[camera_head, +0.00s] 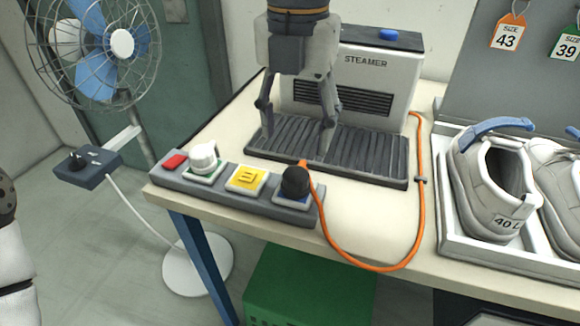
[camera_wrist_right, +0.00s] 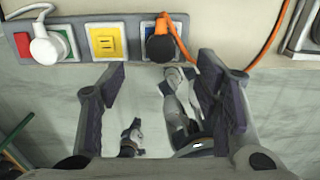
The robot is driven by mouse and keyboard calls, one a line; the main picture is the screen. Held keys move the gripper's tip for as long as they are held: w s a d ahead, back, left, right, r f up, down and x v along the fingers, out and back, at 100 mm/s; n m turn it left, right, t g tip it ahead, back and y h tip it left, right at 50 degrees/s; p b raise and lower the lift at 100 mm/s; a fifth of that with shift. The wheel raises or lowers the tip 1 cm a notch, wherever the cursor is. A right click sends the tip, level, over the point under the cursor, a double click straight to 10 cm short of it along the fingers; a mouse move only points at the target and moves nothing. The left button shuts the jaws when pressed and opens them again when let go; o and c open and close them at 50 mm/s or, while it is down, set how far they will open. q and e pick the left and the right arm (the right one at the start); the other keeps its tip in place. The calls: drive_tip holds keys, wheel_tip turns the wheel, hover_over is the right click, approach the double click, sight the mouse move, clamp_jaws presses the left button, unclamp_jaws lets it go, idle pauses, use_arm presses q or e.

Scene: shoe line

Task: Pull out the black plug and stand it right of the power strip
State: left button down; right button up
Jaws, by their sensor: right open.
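The black plug (camera_head: 295,182) sits in the blue socket at the right end of the grey power strip (camera_head: 250,215). An orange cord (camera_head: 421,200) runs from it. In the right wrist view the plug (camera_wrist_right: 160,47) with its orange collar is at the top middle, on the strip (camera_wrist_right: 74,24). My right gripper (camera_head: 296,120) is open and empty above the table, behind the plug in the head view. Its spread fingers also show in the right wrist view (camera_wrist_right: 160,75), with the plug above the gap between them. My left gripper is out of the head view.
A white plug (camera_head: 204,158) stands in the green socket; the yellow (camera_head: 246,178) and red (camera_head: 174,162) parts are uncovered. The steamer (camera_head: 390,75) and its dark ribbed plate (camera_head: 375,165) stand behind. Clear tabletop (camera_head: 375,215) lies right of the strip, crossed by the cord, before the shoe tray (camera_head: 445,215).

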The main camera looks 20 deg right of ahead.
sight(296, 171)
drive_tip(key=shift+s, duration=0.2)
wheel_tip(296, 171, down, 6)
drive_tip(key=b, duration=0.3)
drive_tip(key=shift+w+r, duration=0.15)
drive_tip(key=shift+f, duration=0.55)
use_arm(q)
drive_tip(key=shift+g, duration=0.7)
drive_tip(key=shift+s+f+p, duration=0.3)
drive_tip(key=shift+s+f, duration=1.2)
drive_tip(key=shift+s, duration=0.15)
use_arm(e)
drive_tip(key=shift+f, duration=1.1)
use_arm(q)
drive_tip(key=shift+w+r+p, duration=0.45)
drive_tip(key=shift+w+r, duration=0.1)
use_arm(e)
drive_tip(key=shift+r, duration=0.1)
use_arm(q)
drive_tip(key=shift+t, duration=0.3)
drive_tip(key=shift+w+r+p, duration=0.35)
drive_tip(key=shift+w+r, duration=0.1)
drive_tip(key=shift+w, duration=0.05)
